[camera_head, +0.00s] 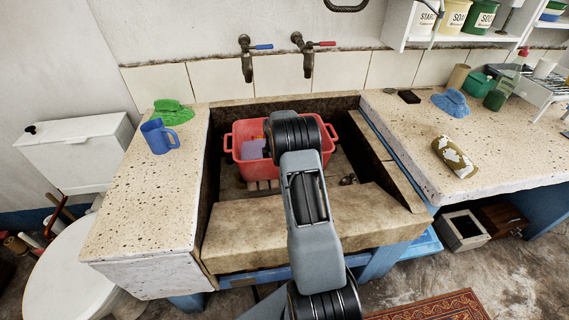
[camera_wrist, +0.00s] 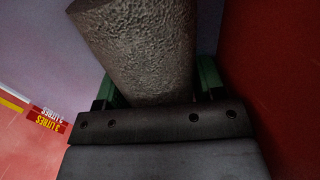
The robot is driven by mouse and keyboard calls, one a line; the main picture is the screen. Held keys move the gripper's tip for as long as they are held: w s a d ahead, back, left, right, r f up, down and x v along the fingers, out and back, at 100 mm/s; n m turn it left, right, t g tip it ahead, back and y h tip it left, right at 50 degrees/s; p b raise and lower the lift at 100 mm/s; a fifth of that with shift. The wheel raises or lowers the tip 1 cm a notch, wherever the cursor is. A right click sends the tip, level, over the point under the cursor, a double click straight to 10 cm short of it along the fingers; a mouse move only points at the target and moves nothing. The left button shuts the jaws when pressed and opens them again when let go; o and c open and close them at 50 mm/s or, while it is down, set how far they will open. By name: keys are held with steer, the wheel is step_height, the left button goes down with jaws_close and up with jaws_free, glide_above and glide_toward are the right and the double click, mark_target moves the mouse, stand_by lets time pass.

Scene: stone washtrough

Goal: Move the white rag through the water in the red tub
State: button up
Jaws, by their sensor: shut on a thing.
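The red tub (camera_head: 279,180) stands in the stone trough, with lavender-coloured water (camera_head: 252,149) showing at its left. In the wrist view the tub's red wall (camera_wrist: 278,70) fills the right side, and the lavender surface (camera_wrist: 40,40) lies behind the fingers. My gripper (camera_wrist: 157,84) has green fingers and is shut on a rough, thick roll, the white rag (camera_wrist: 140,40), which looks grey-brown in the shade. The roll's far end is cut off by the picture edge, so its depth in the water cannot be told. In the head view my arm hides the gripper and rag.
Two taps (camera_head: 246,60) hang above the trough. A green cloth (camera_head: 172,112) and blue jug (camera_head: 158,136) are on the left ledge; a blue cloth (camera_head: 451,102) and patched roll (camera_head: 455,157) are on the right counter.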

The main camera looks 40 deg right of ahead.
steer(key=shift+s+d, duration=0.45)
steer(key=shift+d, duration=0.45)
steer(key=shift+s+d, duration=0.45)
steer(key=shift+d, duration=0.5)
steer(key=shift+s+d, duration=0.45)
steer(key=shift+d, duration=0.45)
step_height(320, 180, up, 14)
steer(key=p, duration=0.9)
